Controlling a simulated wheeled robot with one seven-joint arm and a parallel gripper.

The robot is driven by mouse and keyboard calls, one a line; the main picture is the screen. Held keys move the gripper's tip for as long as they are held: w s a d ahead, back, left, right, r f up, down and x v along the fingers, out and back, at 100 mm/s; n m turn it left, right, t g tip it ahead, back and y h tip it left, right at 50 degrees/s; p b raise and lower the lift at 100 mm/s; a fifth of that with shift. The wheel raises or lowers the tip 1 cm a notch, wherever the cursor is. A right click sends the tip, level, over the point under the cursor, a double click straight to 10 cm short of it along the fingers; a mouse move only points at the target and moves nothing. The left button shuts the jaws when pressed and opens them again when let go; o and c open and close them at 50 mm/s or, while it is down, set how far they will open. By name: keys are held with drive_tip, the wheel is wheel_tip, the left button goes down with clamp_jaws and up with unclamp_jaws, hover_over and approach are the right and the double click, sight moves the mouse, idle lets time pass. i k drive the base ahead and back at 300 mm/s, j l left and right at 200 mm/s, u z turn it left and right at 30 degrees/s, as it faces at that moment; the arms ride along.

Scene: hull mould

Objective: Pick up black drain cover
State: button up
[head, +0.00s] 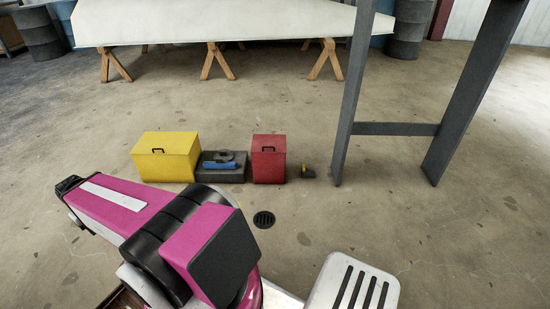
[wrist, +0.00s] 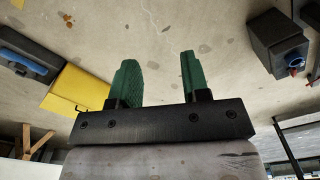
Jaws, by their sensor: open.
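The black drain cover (head: 264,219) is a small round slotted disc lying flat on the concrete floor in the head view, in front of the red box and just right of my arm. I cannot make it out in the wrist view. My gripper (wrist: 158,80) shows in the wrist view with its two green fingers apart and nothing between them. Bare floor lies beyond the fingers. In the head view my magenta arm fills the lower left, and I cannot make out the fingers there.
A yellow box (head: 166,158), a grey toolbox (head: 221,174) with a blue item on top and a red box (head: 269,160) stand in a row behind the cover. A small dark object (head: 307,172) sits beside them. A grey metal frame (head: 395,129) stands right. Floor around the cover is clear.

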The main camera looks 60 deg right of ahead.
sight(227, 156)
drive_tip(key=z, duration=1.65)
drive_tip(key=u, duration=3.7)
drive_tip(key=z, duration=3.75)
